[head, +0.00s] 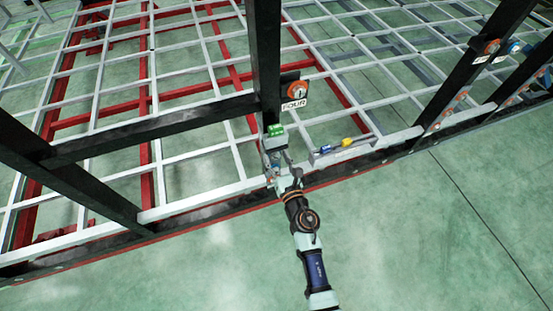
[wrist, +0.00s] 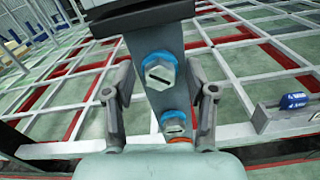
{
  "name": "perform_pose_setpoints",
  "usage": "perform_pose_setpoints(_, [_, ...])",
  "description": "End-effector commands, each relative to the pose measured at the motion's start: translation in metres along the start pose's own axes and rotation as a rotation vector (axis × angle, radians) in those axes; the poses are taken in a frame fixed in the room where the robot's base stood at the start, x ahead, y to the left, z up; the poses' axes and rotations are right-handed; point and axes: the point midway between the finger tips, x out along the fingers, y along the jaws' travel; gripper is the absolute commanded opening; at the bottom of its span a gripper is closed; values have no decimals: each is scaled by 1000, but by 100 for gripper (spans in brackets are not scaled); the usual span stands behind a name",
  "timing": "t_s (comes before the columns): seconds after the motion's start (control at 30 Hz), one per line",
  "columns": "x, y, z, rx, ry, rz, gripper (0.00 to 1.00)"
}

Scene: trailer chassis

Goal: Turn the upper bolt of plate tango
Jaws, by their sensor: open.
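In the wrist view a grey upright plate (wrist: 188,42) carries two hex bolts with slotted heads and blue rings. The upper bolt (wrist: 158,73) is the larger in view; the lower bolt (wrist: 174,123) sits below and slightly right. No plate name is readable, so I cannot tell whether this is tango. My gripper (wrist: 158,88) is open, its fingers on the left and right of the plate, apart from the upper bolt, with nothing held. In the head view my gripper (head: 281,172) is at a small bracket below the post; the bolts are hidden there.
A dark block (wrist: 135,14) overhangs the plate. A tray (head: 341,156) with blue and yellow handled tools lies to the right. Above is an orange-ringed bolt with a FOUR label (head: 294,105). Dark posts (head: 265,50) and rails (head: 175,128) flank the arm. Green floor (head: 420,230) is free in front.

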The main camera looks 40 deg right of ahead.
Motion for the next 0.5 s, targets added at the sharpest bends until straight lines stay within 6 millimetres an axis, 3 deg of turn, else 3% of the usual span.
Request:
perform_pose_setpoints(0.27, [4, 0, 0, 1, 0, 0, 56])
perform_pose_setpoints(0.5, [3, 0, 0, 1, 0, 0, 18])
